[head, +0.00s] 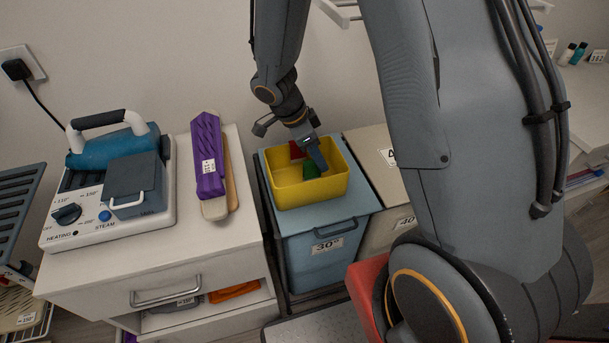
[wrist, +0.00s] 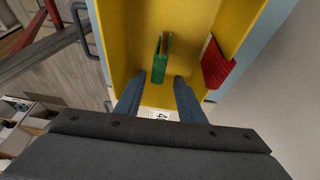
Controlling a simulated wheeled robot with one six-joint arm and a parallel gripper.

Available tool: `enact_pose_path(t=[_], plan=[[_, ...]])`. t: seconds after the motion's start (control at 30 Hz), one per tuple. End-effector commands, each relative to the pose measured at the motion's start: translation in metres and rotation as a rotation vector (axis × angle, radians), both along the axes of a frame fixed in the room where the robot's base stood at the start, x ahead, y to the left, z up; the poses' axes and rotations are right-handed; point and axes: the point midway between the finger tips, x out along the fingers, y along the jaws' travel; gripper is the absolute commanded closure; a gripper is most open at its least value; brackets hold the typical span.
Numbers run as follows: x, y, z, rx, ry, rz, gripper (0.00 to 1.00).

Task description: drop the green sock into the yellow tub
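The yellow tub (head: 325,189) stands on top of a blue-grey bin; its inside also fills much of the wrist view (wrist: 195,20). The green sock (wrist: 161,60) is folded and shows inside the tub's outline, just beyond my fingertips. It is partly visible in the head view (head: 309,170); I cannot tell whether it touches the tub floor. A red folded item (wrist: 216,64) is by the tub's right side in the wrist view. My gripper (wrist: 159,76) is open over the tub, with gaps between both fingers and the sock. It also shows in the head view (head: 318,164).
The blue-grey bin (head: 322,252) bears a 30° label. To its left, a white cabinet (head: 190,258) carries a steam station (head: 115,180) and a purple folded item (head: 209,155). A beige bin (head: 372,145) stands to the right, partly behind my arm.

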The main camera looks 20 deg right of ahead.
Motion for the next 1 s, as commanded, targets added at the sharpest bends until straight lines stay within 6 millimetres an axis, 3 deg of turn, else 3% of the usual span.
enact_pose_path(t=[0.37, 0.8, 1.0], plan=[[0.001, 0.002, 0.004, -0.001, -0.001, 0.000, 0.64], [0.003, 0.025, 0.059, 0.000, -0.003, 0.001, 0.64], [0.002, 0.030, 0.071, 0.000, 0.000, 0.001, 0.64]])
